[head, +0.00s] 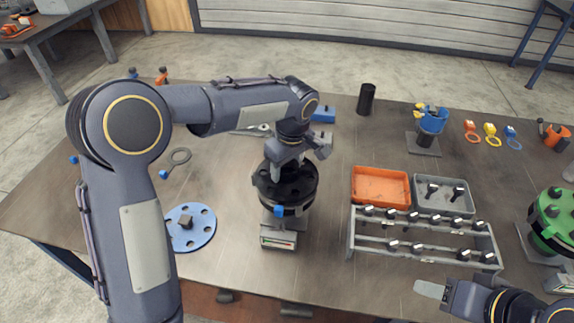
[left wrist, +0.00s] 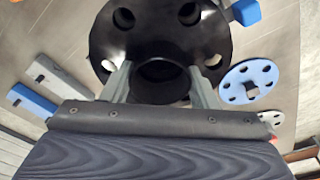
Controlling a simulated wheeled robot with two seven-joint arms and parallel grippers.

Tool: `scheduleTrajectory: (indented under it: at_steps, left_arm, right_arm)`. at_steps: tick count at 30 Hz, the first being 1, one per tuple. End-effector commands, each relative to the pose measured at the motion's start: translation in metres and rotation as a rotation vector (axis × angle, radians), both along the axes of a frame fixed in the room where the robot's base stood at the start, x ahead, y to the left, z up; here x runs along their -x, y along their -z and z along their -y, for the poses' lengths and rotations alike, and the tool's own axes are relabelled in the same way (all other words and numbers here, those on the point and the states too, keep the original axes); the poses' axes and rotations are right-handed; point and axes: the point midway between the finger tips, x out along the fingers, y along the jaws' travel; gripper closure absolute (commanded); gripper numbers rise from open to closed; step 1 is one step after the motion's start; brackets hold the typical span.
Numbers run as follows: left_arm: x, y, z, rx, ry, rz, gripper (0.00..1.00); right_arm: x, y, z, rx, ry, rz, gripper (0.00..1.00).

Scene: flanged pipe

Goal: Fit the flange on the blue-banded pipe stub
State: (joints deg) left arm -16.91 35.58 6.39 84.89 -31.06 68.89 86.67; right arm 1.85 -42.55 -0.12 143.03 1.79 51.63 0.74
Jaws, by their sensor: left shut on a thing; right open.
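My left gripper (head: 286,157) is shut on the raised hub of a black flange (head: 285,190), a round disc with bolt holes. In the left wrist view the two fingers (left wrist: 162,82) grip the hub from both sides, and the flange's holed face (left wrist: 150,35) lies beyond. The flange is over a grey stand (head: 290,234) with a small blue block (head: 279,211) at its front. The flange and gripper hide the stub beneath, so I cannot tell its band colour or whether the flange is seated. My right gripper (head: 432,290) is open and empty at the lower right.
A blue holed disc (head: 190,228) lies left of the stand. An orange tray (head: 380,187), a grey tray (head: 443,195) and a bolt rack (head: 422,237) are at its right. A green flanged stand (head: 552,220) is far right. A black cylinder (head: 366,99) stands behind.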

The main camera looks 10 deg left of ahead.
Motion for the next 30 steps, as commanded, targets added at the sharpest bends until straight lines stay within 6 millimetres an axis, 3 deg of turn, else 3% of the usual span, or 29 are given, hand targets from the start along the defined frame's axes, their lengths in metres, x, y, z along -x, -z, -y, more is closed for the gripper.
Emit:
scheduleTrajectory:
  at_steps: [21,22,27,30]
  left_arm:
    - [-0.0003,0.0073,0.0001,0.000,0.000,0.002,0.86]
    - [-0.0003,0.0073,0.0001,0.000,0.000,0.002,0.42]
    - [-0.0002,0.0076,0.0000,0.000,0.000,0.002,0.21]
    - [-0.0002,0.0078,0.0000,0.001,0.000,0.001,0.21]
  right_arm:
    - [0.0000,0.0071,0.0000,0.000,0.000,0.000,0.49]
    - [0.0000,0.0071,0.0000,0.000,0.000,0.000,0.49]
    - [0.0000,0.0072,0.0000,0.000,0.000,0.000,0.49]
    - [0.0000,0.0072,0.0000,0.000,0.000,0.000,0.49]
